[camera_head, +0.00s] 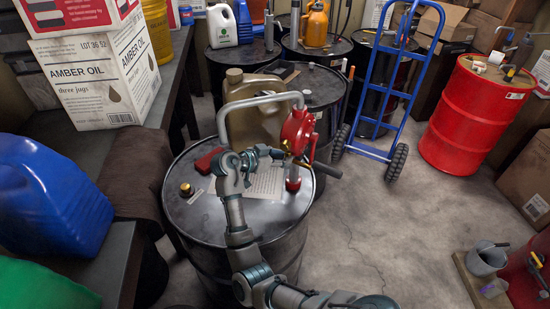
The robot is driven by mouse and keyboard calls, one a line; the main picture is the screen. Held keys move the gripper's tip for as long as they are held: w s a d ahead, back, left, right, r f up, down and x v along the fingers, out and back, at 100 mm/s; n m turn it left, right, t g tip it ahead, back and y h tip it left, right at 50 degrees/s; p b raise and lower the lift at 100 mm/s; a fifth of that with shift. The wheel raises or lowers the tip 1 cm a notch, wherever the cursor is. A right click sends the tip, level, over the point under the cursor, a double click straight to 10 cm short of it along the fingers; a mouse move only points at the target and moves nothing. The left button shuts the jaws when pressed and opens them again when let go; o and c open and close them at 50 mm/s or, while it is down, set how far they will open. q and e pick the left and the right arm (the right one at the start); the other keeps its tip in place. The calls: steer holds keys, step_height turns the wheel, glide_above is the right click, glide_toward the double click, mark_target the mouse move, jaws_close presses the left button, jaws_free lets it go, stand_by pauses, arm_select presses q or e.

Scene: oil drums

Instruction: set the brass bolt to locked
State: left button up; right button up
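A red rotary hand pump (298,131) with a grey curved pipe stands on the black oil drum (208,226) in front of me. A small brass-coloured part (285,146), likely the bolt, shows at the pump's lower left side; it is too small to tell its setting. My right gripper (277,153) is close beside this part, at the pump's left. Its fingers are small and partly lost against the pump, so I cannot tell if they touch the part or are closed. My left gripper is not in view.
A brass-coloured cap (186,190), a red object (209,160) and a paper sheet (264,184) lie on the drum top. A tan jerrycan (251,125) stands behind. A blue hand truck (388,90) and red drum (470,115) are farther back.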

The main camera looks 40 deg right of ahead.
steer(key=shift+x, duration=0.85)
steer(key=shift+v, duration=0.9)
steer(key=v, duration=1.1)
steer(key=shift+a, duration=0.25)
steer(key=shift+r, duration=0.1)
